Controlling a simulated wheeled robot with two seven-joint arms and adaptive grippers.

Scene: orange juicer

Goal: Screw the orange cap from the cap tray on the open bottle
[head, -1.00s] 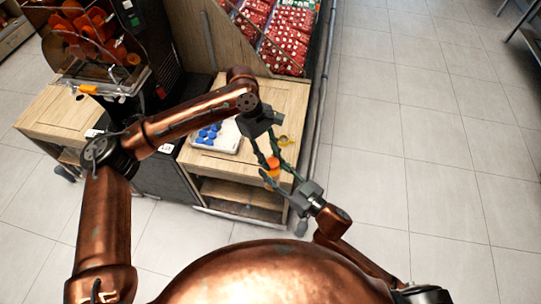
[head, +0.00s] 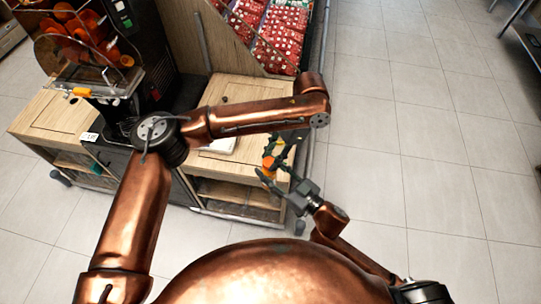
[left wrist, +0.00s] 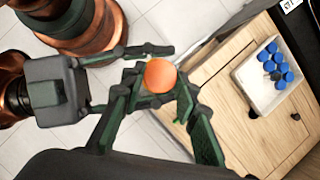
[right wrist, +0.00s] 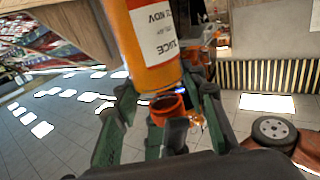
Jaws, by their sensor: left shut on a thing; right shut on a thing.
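The orange cap (left wrist: 160,75) shows as a round disc between the fingers of my left gripper (left wrist: 158,88), which is shut on it. The juice bottle (right wrist: 152,40), orange with a white label, fills the upper middle of the right wrist view, which appears upside down. My right gripper (right wrist: 155,120) is shut on the bottle. The cap (right wrist: 165,108) is in line with the bottle's neck end; I cannot tell whether it is seated.
The white cap tray (left wrist: 265,75) with several blue caps sits on the wooden counter (left wrist: 225,90). In the head view my left forearm covers most of it. The juicer (head: 85,45) stands at the upper left. Open tiled floor (head: 420,150) lies right.

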